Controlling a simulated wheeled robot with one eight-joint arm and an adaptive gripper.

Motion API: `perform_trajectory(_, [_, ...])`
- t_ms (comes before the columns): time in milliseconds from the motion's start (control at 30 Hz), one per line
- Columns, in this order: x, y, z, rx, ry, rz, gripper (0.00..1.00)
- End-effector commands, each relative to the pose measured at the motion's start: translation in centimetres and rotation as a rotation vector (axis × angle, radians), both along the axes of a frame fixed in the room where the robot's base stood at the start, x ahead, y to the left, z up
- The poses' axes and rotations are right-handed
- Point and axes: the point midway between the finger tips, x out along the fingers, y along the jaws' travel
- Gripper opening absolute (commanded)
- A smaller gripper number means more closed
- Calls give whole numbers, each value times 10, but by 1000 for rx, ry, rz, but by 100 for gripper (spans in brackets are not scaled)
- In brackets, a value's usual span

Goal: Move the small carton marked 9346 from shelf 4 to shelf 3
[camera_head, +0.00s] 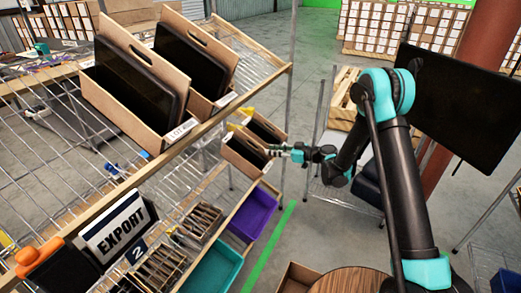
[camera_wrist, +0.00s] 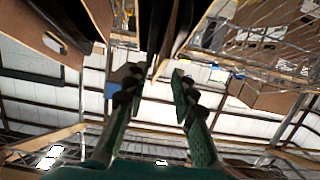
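Two small open-topped cardboard cartons with dark contents sit tilted on the rack in the head view. The nearer carton (camera_head: 236,158) is beside my gripper (camera_head: 277,151), and the other carton (camera_head: 262,131) is just behind it. I cannot read 9346 on either. In the wrist view my gripper (camera_wrist: 154,88) has its two fingers apart, with a gap between them. Dark and brown carton edges (camera_wrist: 163,35) show just beyond the fingertips, between them. I cannot tell whether the fingers touch a carton.
Two large tilted cartons with dark contents, the front one (camera_head: 113,91), stand on the upper wire shelf. A purple bin (camera_head: 253,214) and teal bin (camera_head: 213,270) are lower down. An EXPORT sign (camera_head: 116,227) and a number 2 plate are at left.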

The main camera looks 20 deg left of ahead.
Motion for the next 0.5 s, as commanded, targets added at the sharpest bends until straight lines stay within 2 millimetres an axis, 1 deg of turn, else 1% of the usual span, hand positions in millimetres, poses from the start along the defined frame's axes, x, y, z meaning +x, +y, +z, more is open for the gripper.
perform_trajectory(33, [0, 8, -1, 0, 1, 3, 26])
perform_trajectory(200, [2, 28, -6, 0, 0, 2, 26])
perform_trajectory(333, [3, 39, -8, -1, 1, 2, 26])
perform_trajectory(500, [4, 46, -9, -1, 1, 0, 26])
